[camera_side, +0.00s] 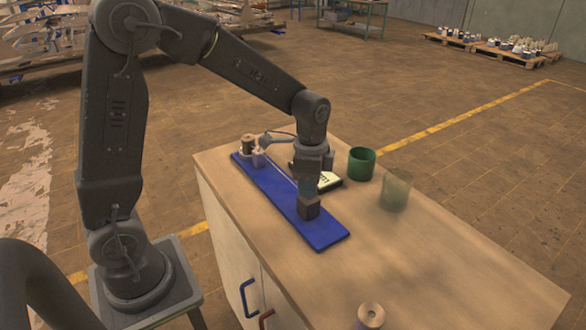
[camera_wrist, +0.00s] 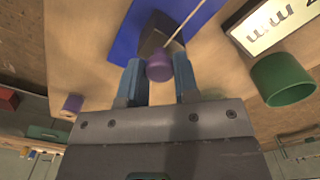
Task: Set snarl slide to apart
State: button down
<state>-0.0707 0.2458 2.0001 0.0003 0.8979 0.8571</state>
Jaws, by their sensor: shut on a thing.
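A long blue board (camera_side: 323,234) lies on the bench, and its blue surface also shows in the wrist view (camera_wrist: 125,38). A dark block (camera_side: 309,209) sits on the board's near part, under my gripper (camera_side: 309,194). In the wrist view, a purple round knob (camera_wrist: 159,69) stands at the dark block (camera_wrist: 154,36), between my blue fingertips (camera_wrist: 159,78). My gripper is shut on this knob. A thin pale cord (camera_wrist: 187,20) runs up from the block. Small spools (camera_side: 249,143) stand at the board's far end. My fingers hide part of the block.
A dark green cup (camera_side: 361,163) and a pale, translucent green cup (camera_side: 396,190) stand right of the board. A dark box with a white, marked face (camera_side: 328,180) lies beside the board. A spool (camera_side: 370,315) stands at the near edge. The bench's right part is clear.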

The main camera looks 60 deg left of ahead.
aim_at(313, 202)
jog(key=shift+d, duration=0.95)
jog(key=c, duration=0.9)
grip_release()
jog(key=shift+o, duration=0.2)
notch_tip(313, 202, up, 14)
jog(key=shift+f, duration=0.1)
jog(key=s+f+n+t, duration=0.2)
jog(key=s+n+t, duration=0.3)
jog(key=s, duration=1.2)
jog(key=n, duration=0.4)
jog(key=shift+d+t, duration=0.3)
jog(key=shift+d, duration=0.1)
